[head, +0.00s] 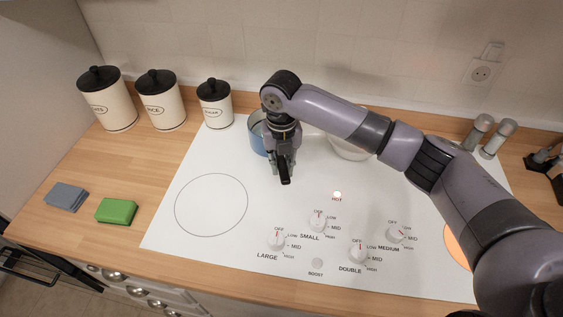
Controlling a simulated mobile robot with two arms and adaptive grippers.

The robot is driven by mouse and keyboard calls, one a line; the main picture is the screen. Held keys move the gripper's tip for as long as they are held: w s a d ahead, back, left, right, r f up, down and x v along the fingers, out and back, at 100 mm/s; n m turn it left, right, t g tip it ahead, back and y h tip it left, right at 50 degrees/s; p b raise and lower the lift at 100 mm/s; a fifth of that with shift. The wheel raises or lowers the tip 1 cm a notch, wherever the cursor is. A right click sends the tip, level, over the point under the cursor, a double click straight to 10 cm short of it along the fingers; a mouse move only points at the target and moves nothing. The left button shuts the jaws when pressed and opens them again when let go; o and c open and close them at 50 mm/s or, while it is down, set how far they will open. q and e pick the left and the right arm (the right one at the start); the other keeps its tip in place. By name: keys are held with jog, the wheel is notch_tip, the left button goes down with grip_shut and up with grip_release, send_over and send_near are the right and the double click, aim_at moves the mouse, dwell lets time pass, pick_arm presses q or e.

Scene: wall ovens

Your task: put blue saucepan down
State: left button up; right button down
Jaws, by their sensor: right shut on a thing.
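The blue saucepan (257,138) is at the back left of the white cooktop (170,222), partly hidden behind my right gripper and wrist. My right gripper (285,172) points down and is shut on the saucepan's dark handle (285,181), which sticks out toward the front. I cannot tell whether the pan's base touches the cooktop. My left gripper is not in view.
A white bowl or pan (349,149) stands right of the saucepan, partly behind my arm. Several canisters (160,102) line the back left. A green sponge (116,210) and a grey one (66,196) lie at left. The front-left ring is clear. An orange burner glows at right.

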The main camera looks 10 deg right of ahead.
jog(key=c, duration=1.5)
grip_release()
jog(key=shift+o, duration=0.2)
jog(key=shift+r, duration=0.5)
notch_tip(320, 180, up, 11)
jog(key=b, duration=0.3)
